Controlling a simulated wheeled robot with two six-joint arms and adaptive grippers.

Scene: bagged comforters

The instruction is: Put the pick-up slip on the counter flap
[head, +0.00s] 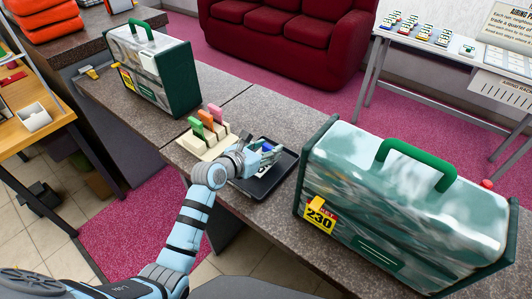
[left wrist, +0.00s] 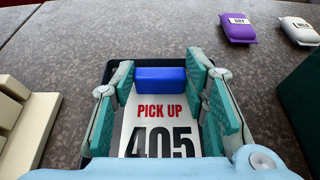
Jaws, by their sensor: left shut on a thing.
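The pick-up slip (left wrist: 158,132) is a white card printed "PICK UP 405" with a blue block (left wrist: 160,78) at its top end. My left gripper (head: 262,155) is shut on the slip, and its teal fingers flank the card in the left wrist view (left wrist: 168,95). It is over or in a black tray (head: 285,168); whether the slip touches the tray is unclear. The counter section left of a seam (head: 135,117), over an opening with pink carpet below, looks like the counter flap. My right gripper is not in view.
A cream rack (head: 196,146) with coloured slips stands just left of the tray. A bagged comforter (head: 155,72) stands on the left counter section, and a larger one tagged 230 (head: 400,190) stands right of the tray. Bare counter lies between the rack and left bag.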

